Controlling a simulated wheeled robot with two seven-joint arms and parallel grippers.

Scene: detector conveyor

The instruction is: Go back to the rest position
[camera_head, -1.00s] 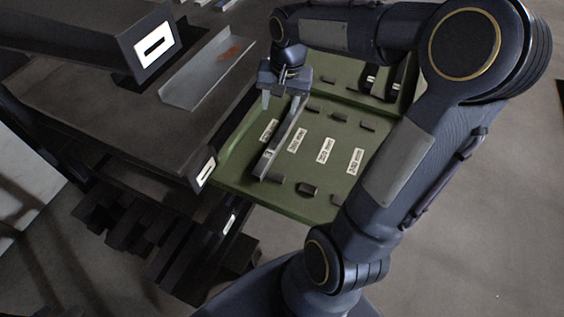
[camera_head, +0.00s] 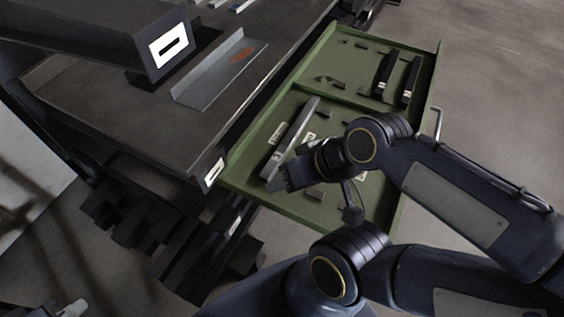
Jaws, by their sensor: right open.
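My right arm comes in from the right and is folded over the green tray. Its gripper (camera_head: 284,184) is above the tray near the lower end of a grey metal bar (camera_head: 298,128). The gripper is open and looks empty; its fingertips are hard to make out. The bar lies slanted in the left part of the tray. At the bottom left corner a small grey and dark piece shows, which seems to be the tip of my left gripper (camera_head: 72,308). Most of it is cut off by the picture edge.
The green tray (camera_head: 268,208) holds small dark pegs, white labels and two dark bars (camera_head: 409,80) at its far right. A dark machine table (camera_head: 110,128) with a grey angled channel (camera_head: 214,72) stands to the left. Floor at right is clear.

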